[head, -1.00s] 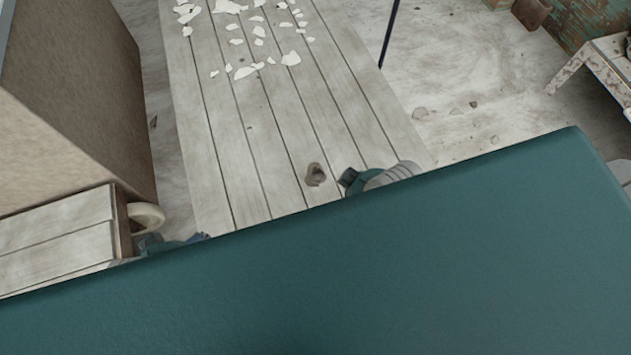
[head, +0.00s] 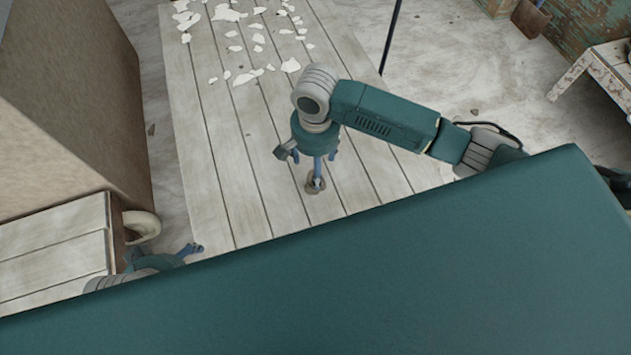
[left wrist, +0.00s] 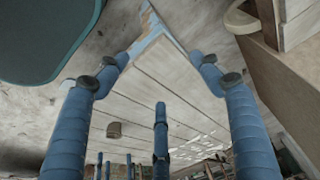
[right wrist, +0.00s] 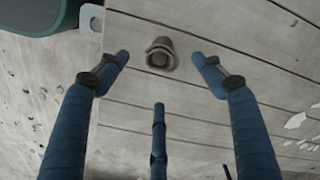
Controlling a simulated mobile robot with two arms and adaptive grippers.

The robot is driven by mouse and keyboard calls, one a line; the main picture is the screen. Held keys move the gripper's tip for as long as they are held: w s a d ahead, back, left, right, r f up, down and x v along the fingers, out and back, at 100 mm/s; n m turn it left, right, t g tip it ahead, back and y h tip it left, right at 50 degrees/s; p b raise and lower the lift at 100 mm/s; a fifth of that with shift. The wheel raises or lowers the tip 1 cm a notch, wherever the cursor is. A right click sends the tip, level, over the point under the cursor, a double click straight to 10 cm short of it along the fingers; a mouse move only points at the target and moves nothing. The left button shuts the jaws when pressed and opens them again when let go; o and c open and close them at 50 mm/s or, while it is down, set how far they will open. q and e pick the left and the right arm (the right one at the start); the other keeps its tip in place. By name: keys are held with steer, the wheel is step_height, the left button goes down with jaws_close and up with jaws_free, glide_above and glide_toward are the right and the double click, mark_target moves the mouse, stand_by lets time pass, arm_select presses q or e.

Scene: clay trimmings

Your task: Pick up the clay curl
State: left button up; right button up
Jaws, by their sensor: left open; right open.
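The clay curl (head: 312,188) is a small grey-brown ring-like piece lying on the plank table (head: 235,205). In the right wrist view the curl (right wrist: 162,54) lies between and just beyond the spread fingertips, with its round hollow showing. My right gripper (head: 315,168) points down over the curl, open and empty; its fingers partly hide the curl in the head view. I cannot tell whether any finger touches it. My left gripper (head: 193,250) is open and empty, low at the left, beside the table's near end. Its wrist view also shows the planks (left wrist: 165,95).
Several white flakes (head: 227,14) lie on the far part of the table. A large brown box (head: 70,95) stands at the left, with a pale ring (head: 143,226) near it. A thin dark pole (head: 391,35) stands right of the table. My green body fills the foreground.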

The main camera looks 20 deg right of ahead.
steer(key=b, duration=0.2)
glide_above(309, 188)
steer(key=w+d, duration=0.1)
steer(key=d, duration=0.1)
steer(key=f, duration=0.5)
steer(key=shift+w+d, duration=0.15)
steer(key=shift+d, duration=0.05)
steer(key=shift+f, duration=0.3)
step_height(309, 188, down, 2)
steer(key=shift+w+f+b, duration=0.1)
steer(key=shift+b, duration=0.6)
step_height(309, 188, down, 2)
steer(key=shift+f+b, duration=0.25)
steer(key=shift+b, duration=0.35)
steer(key=shift+f, duration=0.15)
steer(key=c, duration=1.3)
arm_select(q)
steer(key=w+d+r+t+h, duration=0.1)
steer(key=w+d+r+t, duration=0.1)
steer(key=w, duration=0.5)
steer(key=w+d+r+t+h, duration=0.1)
steer(key=w+d+r+t, duration=0.2)
steer(key=w, duration=0.5)
steer(key=r+t, duration=0.1)
steer(key=t, duration=0.1)
steer(key=shift+r+t, duration=0.25)
steer(key=shift+t, duration=0.05)
steer(key=shift+s, duration=0.1)
